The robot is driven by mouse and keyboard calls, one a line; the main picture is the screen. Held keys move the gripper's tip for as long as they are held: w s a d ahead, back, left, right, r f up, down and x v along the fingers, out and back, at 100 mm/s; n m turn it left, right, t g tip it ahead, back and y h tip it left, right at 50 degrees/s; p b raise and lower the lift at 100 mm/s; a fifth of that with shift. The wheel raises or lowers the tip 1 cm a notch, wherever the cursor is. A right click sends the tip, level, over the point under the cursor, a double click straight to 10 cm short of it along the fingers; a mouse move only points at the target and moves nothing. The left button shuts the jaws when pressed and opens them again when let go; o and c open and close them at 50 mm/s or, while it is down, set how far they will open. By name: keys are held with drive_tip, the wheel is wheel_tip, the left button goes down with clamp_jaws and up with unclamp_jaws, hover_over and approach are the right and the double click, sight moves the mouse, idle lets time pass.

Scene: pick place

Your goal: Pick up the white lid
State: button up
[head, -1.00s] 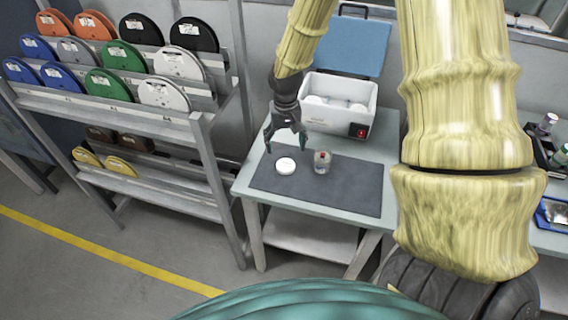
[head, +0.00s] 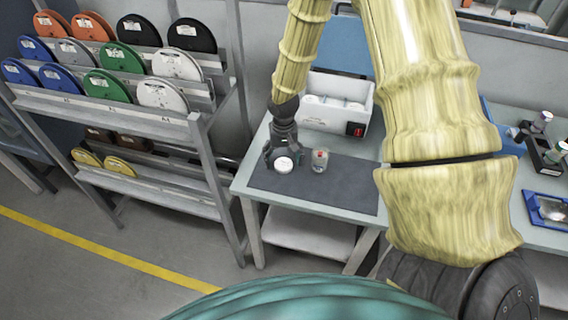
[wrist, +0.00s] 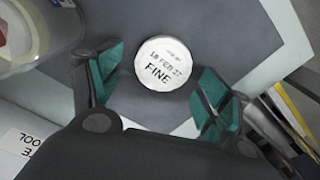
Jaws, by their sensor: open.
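The white lid (head: 284,164) is a small round disc lying on the dark mat (head: 335,192). In the wrist view the lid (wrist: 163,63) shows printed text including "FINE". My gripper (head: 281,160) is open at the lid in the head view. In the wrist view its teal-padded fingers (wrist: 160,88) are spread on either side of the lid, with a gap visible on both sides. Whether the fingertips are level with the lid is hard to tell.
A glass jar (head: 320,160) stands on the mat just right of the lid; it also shows in the wrist view (wrist: 40,30), close to the left finger. The mat's front right is clear.

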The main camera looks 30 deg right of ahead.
drive_tip(key=c, duration=0.8)
drive_tip(key=shift+o, duration=0.2)
drive_tip(key=shift+r, duration=0.1)
